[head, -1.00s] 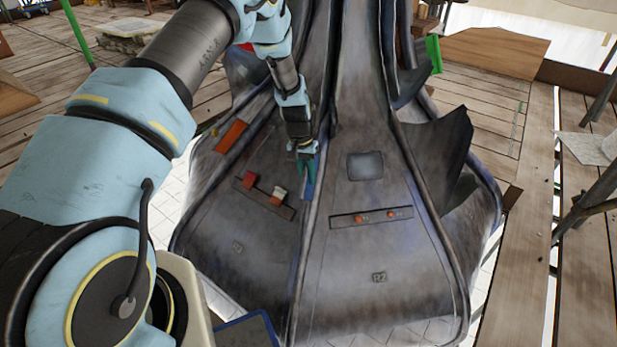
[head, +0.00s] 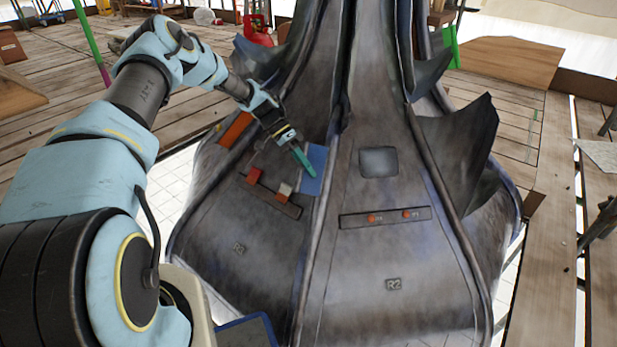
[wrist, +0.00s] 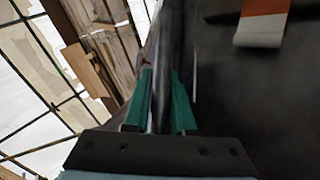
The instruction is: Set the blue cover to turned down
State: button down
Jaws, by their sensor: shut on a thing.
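The blue cover (head: 318,158) is a small flat panel on the dark metal flank of the spire, just left of a raised rib. In the head view its face shows to the right of my green fingers. My gripper (head: 308,167) comes in from the upper left, tilted, with its fingertips at the cover's left part. It is shut on the cover, though the fingers hide the grip itself. In the wrist view the fingers (wrist: 162,95) stand a little apart with a dark, narrow shape between them; the blue face cannot be made out there.
An orange panel (head: 236,130) lies up left. Below the gripper, a slotted plate carries a red lever (head: 254,175) and a white-tipped lever (head: 284,190). Right of the rib are a grey square (head: 378,162) and a strip with two orange knobs (head: 385,217). Raised ribs flank the panels.

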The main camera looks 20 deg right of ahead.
jog(key=w+f+m+g+b, duration=0.1)
jog(key=f+b, duration=0.1)
jog(key=shift+w+a+b, duration=0.1)
jog(key=shift+b, duration=0.3)
jog(key=shift+w+m+g+b, duration=0.1)
jog(key=shift+m+g+b, duration=0.4)
jog(key=shift+m+b, duration=0.15)
jog(key=shift+r, duration=0.1)
jog(key=shift+d, duration=0.2)
jog(key=c, duration=1)
grip_release()
jog(key=shift+o, duration=1.2)
jog(key=shift+d+r, duration=0.1)
jog(key=shift+r, duration=0.05)
jog(key=v, duration=1)
jog(key=shift+w, duration=0.25)
jog(key=shift+r, duration=0.1)
jog(key=shift+c, duration=0.3)
